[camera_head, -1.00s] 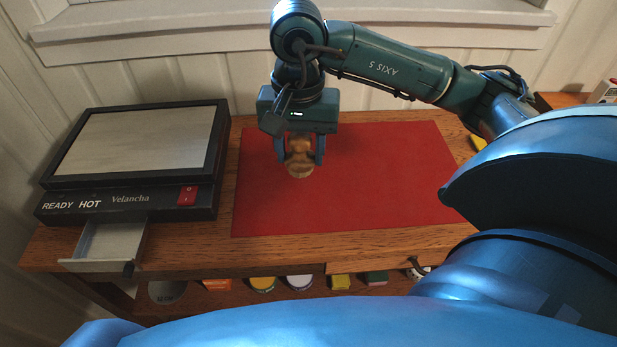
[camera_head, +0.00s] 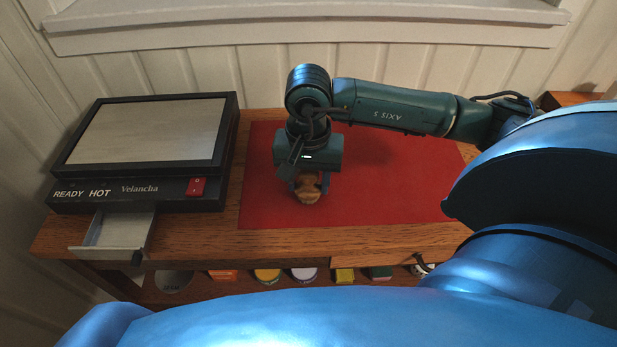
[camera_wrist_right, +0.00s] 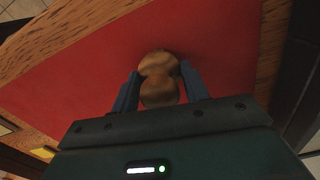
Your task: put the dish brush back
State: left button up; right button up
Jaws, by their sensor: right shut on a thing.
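My right gripper (camera_head: 309,184) is shut on a rounded, wood-brown thing (camera_head: 308,194), which looks like the dish brush's wooden part. It is over the left half of the red mat (camera_head: 390,180), toward the mat's front edge. In the right wrist view the brown thing (camera_wrist_right: 158,80) has two rounded lobes and sits between the two blue fingers of the gripper (camera_wrist_right: 160,74). No bristles show. I cannot tell whether it touches the mat. My left gripper is not in view.
A black hot plate (camera_head: 130,190) marked "READY HOT" stands at the left, with an open, empty-looking metal drawer (camera_head: 120,230) at its front. Several small coloured items, one yellow (camera_head: 267,275), sit on a shelf below the wooden table's front edge. The mat's right part is clear.

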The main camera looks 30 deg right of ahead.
jog(key=o, duration=0.9)
jog(key=shift+f, duration=0.1)
jog(key=shift+r+p, duration=0.35)
jog(key=shift+p, duration=0.1)
notch_tip(320, 180, up, 11)
jog(key=shift+f+b, duration=0.2)
jog(key=shift+b, duration=0.15)
jog(key=shift+r, duration=0.55)
